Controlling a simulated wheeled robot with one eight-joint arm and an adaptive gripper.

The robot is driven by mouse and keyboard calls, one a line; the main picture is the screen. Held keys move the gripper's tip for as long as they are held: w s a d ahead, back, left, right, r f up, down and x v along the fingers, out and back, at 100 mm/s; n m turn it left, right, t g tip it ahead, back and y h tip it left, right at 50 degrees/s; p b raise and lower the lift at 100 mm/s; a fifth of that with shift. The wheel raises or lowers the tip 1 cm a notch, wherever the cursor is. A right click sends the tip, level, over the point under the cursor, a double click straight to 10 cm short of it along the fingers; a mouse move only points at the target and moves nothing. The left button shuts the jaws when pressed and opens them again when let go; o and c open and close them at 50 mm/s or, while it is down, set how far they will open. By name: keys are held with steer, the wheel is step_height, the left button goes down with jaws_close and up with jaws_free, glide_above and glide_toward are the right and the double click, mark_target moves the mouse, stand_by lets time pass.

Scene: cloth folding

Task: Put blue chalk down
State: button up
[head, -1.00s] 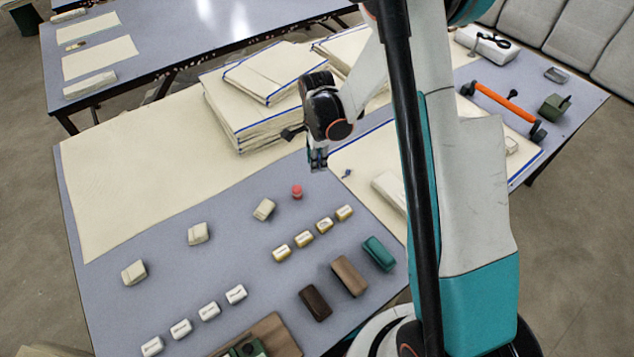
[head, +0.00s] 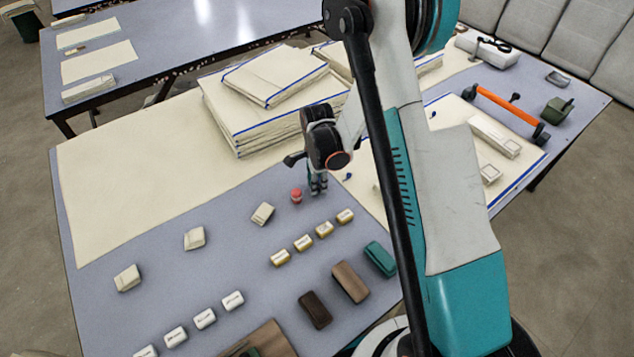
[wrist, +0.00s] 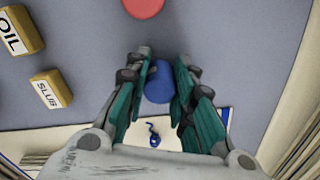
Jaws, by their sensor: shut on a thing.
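The blue chalk (wrist: 158,82) shows in the wrist view as a round blue piece between the teal fingers of my gripper (wrist: 162,62). My gripper is shut on it. In the head view my gripper (head: 318,186) points down over the grey table, just right of a red piece (head: 296,196). The blue chalk cannot be made out there. The red piece also shows at the top edge of the wrist view (wrist: 143,8), apart from the fingers. I cannot tell whether the blue chalk touches the table.
Several gold-edged labelled blocks (head: 303,243) stand in a row in front of my gripper. A folded cloth stack (head: 245,125) is behind it. A small blue item (head: 347,177) lies to the right. Grey table (head: 250,265) is bare between the blocks.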

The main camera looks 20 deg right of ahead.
steer(key=shift+f, duration=0.2)
steer(key=o, duration=1)
steer(key=shift+r, duration=0.15)
steer(key=s+r+n+t+p, duration=0.1)
steer(key=s+r+n+p, duration=0.1)
steer(key=r, duration=1)
steer(key=s+r+n+t+p, duration=0.1)
steer(key=s+r+n+p, duration=0.1)
steer(key=r, duration=0.9)
steer(key=shift+s+r+n+t, duration=0.85)
steer(key=shift+s+r+n, duration=1.55)
steer(key=shift+s, duration=0.75)
steer(key=shift+s+r+n+t, duration=0.9)
steer(key=shift+s+r+n, duration=1.5)
steer(key=shift+s, duration=0.8)
steer(key=shift+s+r+n+t, duration=0.85)
steer(key=shift+s+r+n, duration=1.55)
steer(key=shift+s, duration=0.75)
